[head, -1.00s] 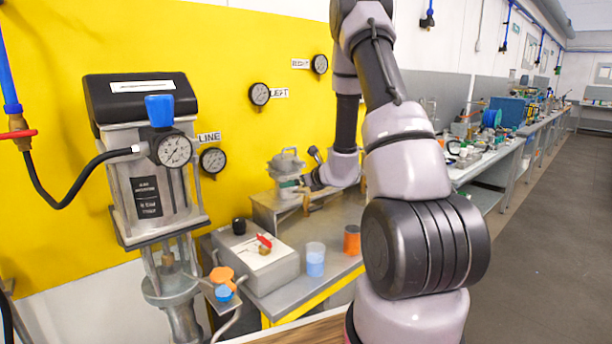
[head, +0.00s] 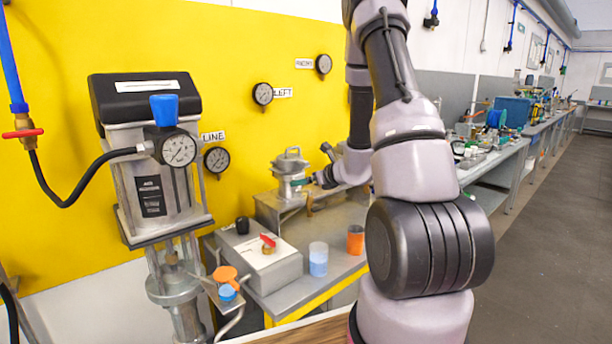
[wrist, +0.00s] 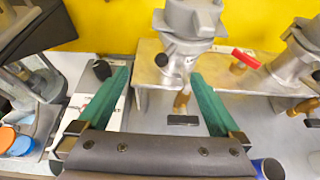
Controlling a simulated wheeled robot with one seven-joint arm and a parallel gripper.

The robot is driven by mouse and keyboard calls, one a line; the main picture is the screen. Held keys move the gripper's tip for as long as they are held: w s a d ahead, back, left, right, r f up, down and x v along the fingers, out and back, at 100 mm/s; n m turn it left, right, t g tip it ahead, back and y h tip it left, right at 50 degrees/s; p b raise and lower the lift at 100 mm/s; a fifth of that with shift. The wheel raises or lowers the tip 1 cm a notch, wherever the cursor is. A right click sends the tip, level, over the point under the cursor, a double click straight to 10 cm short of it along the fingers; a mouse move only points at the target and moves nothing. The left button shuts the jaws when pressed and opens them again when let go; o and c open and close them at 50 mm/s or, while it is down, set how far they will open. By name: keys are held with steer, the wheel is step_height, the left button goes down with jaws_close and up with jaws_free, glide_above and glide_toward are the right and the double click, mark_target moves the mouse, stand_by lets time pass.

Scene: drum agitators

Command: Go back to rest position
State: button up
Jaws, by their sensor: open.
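My gripper (head: 316,180) is in front of the grey bench, just right of a lidded metal vessel (head: 289,172) in the head view. In the wrist view my gripper (wrist: 160,75) shows two green fingers spread wide apart with nothing between them. The metal vessel (wrist: 188,32) stands beyond the fingertips, on a raised metal shelf (wrist: 150,72). A second metal vessel (wrist: 297,62) stands at the right in the wrist view. My own arm hides part of the bench in the head view.
A grey box with a red-handled valve (head: 268,243), a blue-and-white cup (head: 318,259) and an orange cup (head: 355,240) are on the bench. A large gauge machine (head: 150,190) stands at left. The floor (head: 545,240) at right is clear.

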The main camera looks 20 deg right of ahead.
steer(key=shift+r, duration=0.1)
steer(key=s+a+r+n+g+y, duration=0.6)
steer(key=s+a+r+n, duration=0.95)
steer(key=r, duration=0.25)
steer(key=s+d+r+n+h, duration=0.3)
steer(key=s+n+h, duration=0.1)
steer(key=s+n, duration=0.2)
steer(key=s+d+r+n+h, duration=0.3)
steer(key=s+n, duration=0.3)
steer(key=s, duration=0.3)
steer(key=shift+s+d+r+t+h, duration=0.2)
steer(key=shift+s+r+t+h, duration=0.1)
steer(key=shift+r+h, duration=0.2)
steer(key=shift+n, duration=0.25)
